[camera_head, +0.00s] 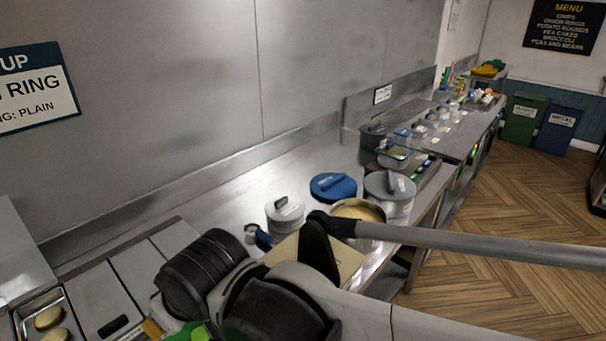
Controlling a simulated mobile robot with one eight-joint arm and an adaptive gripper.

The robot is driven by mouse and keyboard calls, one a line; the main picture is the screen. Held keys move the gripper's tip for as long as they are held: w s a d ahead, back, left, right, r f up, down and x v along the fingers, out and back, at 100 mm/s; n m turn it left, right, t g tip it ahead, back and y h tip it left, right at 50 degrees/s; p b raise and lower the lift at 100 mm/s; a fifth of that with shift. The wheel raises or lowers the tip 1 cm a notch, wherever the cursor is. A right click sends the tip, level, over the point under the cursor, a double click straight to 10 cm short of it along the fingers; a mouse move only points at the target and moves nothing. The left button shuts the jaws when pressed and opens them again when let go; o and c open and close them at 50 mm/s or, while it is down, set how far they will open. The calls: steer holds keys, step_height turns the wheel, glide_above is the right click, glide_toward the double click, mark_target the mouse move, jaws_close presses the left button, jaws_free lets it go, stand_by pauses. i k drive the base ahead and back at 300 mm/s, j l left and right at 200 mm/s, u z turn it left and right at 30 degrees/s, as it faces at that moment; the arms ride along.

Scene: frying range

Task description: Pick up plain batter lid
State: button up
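No label tells me which lid is the plain batter lid. A round blue lid with a bar handle (333,186) lies on the steel counter. In front of it stands an uncovered tub of pale yellow batter (360,211), partly hidden by my arm. A tub with a grey lid (390,186) is right of it, and a smaller tub with a light grey lid (284,211) is to the left. My arm's links cross the foreground in front of the tubs. I cannot make out my gripper's fingertips.
A tray with round food pieces (50,318) is at lower left. Green (523,118) and blue (559,129) bins stand at back right. The wooden floor (490,230) at right is open.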

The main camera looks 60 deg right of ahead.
mark_target(331, 186)
steer(key=z, duration=2)
